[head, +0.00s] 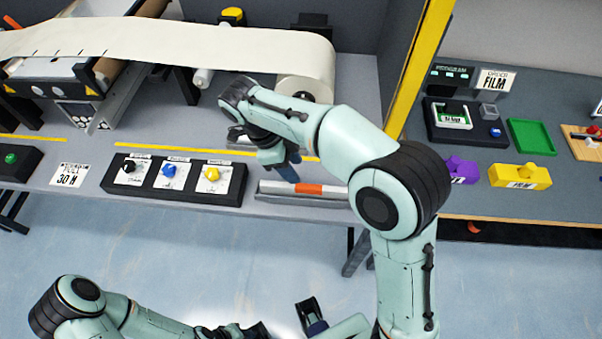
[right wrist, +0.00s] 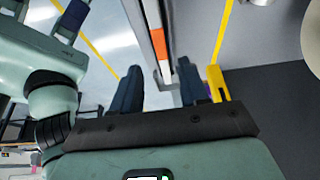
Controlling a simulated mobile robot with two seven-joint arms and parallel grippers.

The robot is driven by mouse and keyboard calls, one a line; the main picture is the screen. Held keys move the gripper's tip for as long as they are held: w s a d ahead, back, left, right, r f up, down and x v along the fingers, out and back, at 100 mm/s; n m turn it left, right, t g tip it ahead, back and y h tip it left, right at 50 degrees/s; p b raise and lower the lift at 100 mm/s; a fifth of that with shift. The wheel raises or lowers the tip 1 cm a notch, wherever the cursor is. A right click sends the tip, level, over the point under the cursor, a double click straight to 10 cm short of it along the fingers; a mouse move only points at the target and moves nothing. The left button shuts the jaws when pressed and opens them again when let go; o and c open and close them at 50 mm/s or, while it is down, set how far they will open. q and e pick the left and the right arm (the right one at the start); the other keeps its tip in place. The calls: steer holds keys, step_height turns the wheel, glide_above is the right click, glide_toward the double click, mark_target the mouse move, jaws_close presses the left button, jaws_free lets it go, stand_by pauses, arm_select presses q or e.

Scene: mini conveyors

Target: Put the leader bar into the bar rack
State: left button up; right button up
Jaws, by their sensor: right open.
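A long grey bar with an orange and white middle (head: 308,188), which looks like the leader bar, lies along the bench's front edge. It seems to rest in a low grey holder (head: 275,196), likely the bar rack; how deeply it sits I cannot tell. The bar also shows in the right wrist view (right wrist: 158,42), running toward the gap between the fingers. My right gripper (head: 289,168) is open just above the bar's orange part; its two dark blue fingers (right wrist: 160,88) are apart. My left gripper (head: 312,316) is low at the bottom edge, partly cut off.
A button box (head: 238,186) stands left of the bar. Behind is a wide cream film web (head: 180,42) over rollers. A yellow post (head: 424,55) rises at right, before a second bench with a green tray (head: 531,137) and a yellow block (head: 520,177).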

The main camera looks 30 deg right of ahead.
steer(key=v, duration=0.3)
steer(key=shift+a+r, duration=0.1)
steer(key=shift+r, duration=0.25)
